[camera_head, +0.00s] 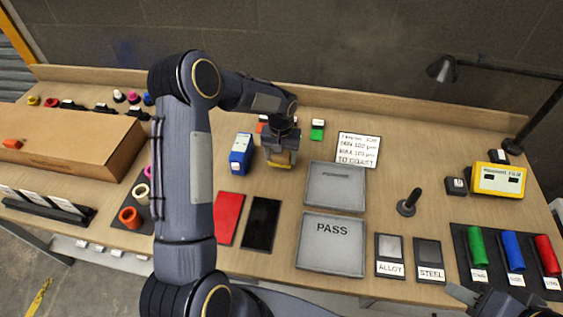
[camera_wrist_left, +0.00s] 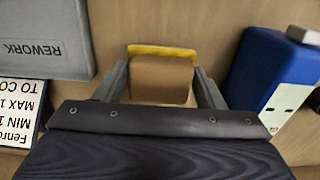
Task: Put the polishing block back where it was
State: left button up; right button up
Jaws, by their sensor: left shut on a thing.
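The polishing block (camera_head: 279,164), tan with a yellow edge, is between the fingers of my left gripper (camera_head: 281,152), near the middle of the table. In the left wrist view the block (camera_wrist_left: 160,80) sits between both fingers of the left gripper (camera_wrist_left: 163,88), which is shut on it. Bare wood surrounds it; I cannot tell whether it touches the table. My right gripper (camera_head: 490,301) is only partly in view at the bottom right edge, and its fingers cannot be made out.
A blue bottle-like object (camera_head: 241,154) stands just left of the block. A grey REWORK tray (camera_wrist_left: 50,40) and a PASS tray (camera_head: 331,258) lie to its right in the head view. A red pad (camera_head: 228,216) and black pad (camera_head: 262,224) lie in front. A white sign (camera_head: 358,150) is behind the trays.

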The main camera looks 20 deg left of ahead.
aim_at(281, 161)
pick_arm(q)
jog(key=shift+w+f, duration=0.2)
jog(key=shift+f, duration=0.1)
jog(key=f, duration=0.1)
jog(key=f+b, duration=0.1)
jog(key=f, duration=0.1)
jog(key=shift+w+a+f+b, duration=0.1)
jog(key=shift+w+f+b, duration=0.15)
jog(key=shift+b, duration=0.15)
jog(key=shift+r, duration=0.1)
jog(key=o, duration=1)
jog(key=shift+c, duration=0.2)
